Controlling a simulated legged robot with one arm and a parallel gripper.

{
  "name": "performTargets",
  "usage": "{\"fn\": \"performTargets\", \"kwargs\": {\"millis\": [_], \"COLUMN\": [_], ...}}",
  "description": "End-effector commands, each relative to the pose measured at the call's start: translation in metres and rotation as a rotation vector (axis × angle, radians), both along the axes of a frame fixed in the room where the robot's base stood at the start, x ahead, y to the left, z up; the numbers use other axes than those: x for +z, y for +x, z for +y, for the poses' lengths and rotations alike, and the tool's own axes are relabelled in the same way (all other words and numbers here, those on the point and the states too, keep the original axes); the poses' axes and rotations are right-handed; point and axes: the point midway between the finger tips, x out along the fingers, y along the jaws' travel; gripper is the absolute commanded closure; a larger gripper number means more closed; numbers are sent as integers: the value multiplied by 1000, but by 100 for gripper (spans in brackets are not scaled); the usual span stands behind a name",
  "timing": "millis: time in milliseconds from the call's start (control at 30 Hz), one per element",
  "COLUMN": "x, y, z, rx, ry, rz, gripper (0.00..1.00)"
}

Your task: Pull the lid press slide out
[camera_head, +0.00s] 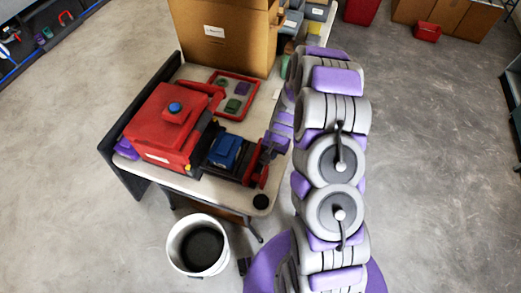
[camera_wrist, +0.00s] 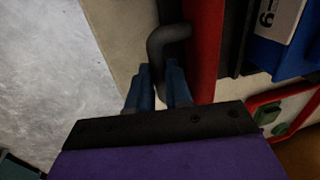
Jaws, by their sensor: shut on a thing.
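The red lid press (camera_head: 168,125) stands on the table, with a blue knob on top. Its dark slide (camera_head: 232,172) sticks out from the press to the right, carrying a blue block (camera_head: 226,150). The slide ends in a red front plate (camera_head: 262,176), which also shows in the wrist view (camera_wrist: 205,50). A black bent handle (camera_wrist: 163,42) is fixed to that plate. My gripper (camera_wrist: 158,78) is shut on the handle, with one dark blue finger on each side of it. In the head view my gripper (camera_head: 270,150) is small and partly hidden by the arm.
A red tray (camera_head: 252,108) with small green and purple pieces lies behind the press. A cardboard box (camera_head: 222,50) stands at the table's back. A white bucket (camera_head: 197,245) is on the floor near the table's front edge.

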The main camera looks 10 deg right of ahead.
Motion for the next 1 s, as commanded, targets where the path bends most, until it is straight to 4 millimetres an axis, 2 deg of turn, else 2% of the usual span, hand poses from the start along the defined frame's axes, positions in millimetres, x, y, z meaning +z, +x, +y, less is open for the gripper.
{"fn": "performTargets", "kwargs": {"millis": [200, 533, 567, 800, 1000], "x": [1, 1, 1, 0, 0], "y": [-5, -5, -5, -5, -5], "z": [-9, -9, -9, -9, -9], "rx": [-2, -1, -1, 0, 0], "ry": [-1, -1, -1, -1, -1], "rz": [-3, -3, -3, -1, -1], "gripper": [100, 100, 79, 56, 56]}}
